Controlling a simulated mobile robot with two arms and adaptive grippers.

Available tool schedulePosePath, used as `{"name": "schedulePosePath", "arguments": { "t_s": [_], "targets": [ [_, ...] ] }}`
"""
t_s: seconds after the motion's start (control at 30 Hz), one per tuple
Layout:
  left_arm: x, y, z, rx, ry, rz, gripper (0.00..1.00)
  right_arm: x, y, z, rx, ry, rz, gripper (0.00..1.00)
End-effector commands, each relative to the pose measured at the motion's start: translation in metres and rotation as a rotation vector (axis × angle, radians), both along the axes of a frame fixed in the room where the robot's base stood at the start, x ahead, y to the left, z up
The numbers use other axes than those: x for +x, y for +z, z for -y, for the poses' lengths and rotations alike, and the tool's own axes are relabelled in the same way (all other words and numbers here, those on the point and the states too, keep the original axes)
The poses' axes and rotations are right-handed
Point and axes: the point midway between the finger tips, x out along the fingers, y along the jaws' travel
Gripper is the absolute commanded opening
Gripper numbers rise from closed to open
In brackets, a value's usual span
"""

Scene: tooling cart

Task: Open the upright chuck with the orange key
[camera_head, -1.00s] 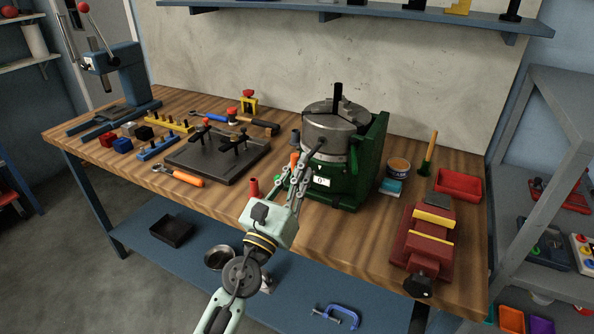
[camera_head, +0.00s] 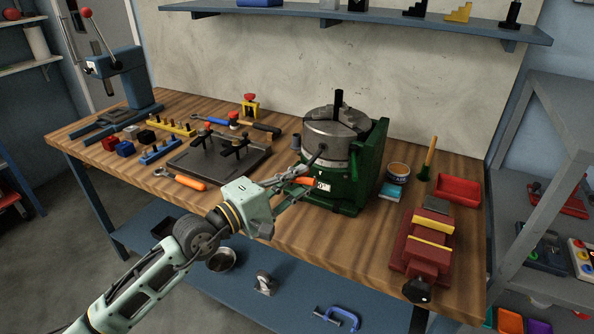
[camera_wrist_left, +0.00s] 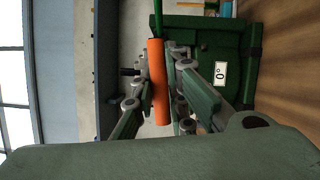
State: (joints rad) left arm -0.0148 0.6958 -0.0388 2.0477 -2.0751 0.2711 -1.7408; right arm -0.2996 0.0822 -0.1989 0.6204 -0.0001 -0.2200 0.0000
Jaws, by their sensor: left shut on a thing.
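The grey three-jaw chuck (camera_head: 326,133) stands upright on a green base (camera_head: 368,160) with a 0° label. A black rod stands up from among its jaws. My left gripper (camera_head: 294,180) is at the front left of the base, below the chuck body, shut on the orange key (camera_head: 304,181). The wrist view shows the key's orange handle (camera_wrist_left: 158,82) between the fingers (camera_wrist_left: 170,75). A dark piece shows at the chuck's side near the gripper. I cannot tell whether the key's tip sits in the chuck. My right gripper is out of view.
A dark fixture plate (camera_head: 215,162) and an orange-handled wrench (camera_head: 183,182) lie left of the chuck. A red vise (camera_head: 424,245), red tray (camera_head: 457,190) and a round tin (camera_head: 397,170) are to its right.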

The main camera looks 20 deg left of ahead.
Motion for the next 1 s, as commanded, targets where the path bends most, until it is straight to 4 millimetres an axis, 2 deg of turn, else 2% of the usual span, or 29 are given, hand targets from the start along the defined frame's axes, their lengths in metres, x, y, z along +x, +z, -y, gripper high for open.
{"name": "schedulePosePath", "arguments": {
  "t_s": [0.03,0.2,0.57,1.0],
  "targets": [
    [0.0,0.004,0.0,0.056,-0.002,0.003,0.0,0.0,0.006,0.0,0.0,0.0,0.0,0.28],
    [0.0,0.0,0.001,0.142,-0.001,0.007,0.0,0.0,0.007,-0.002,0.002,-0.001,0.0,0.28],
    [0.0,0.0,0.001,0.146,0.0,0.007,0.0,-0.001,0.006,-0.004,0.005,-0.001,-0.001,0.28],
    [0.01,0.002,0.0,0.143,0.0,0.008,0.0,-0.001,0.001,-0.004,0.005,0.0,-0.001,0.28]
  ]
}}
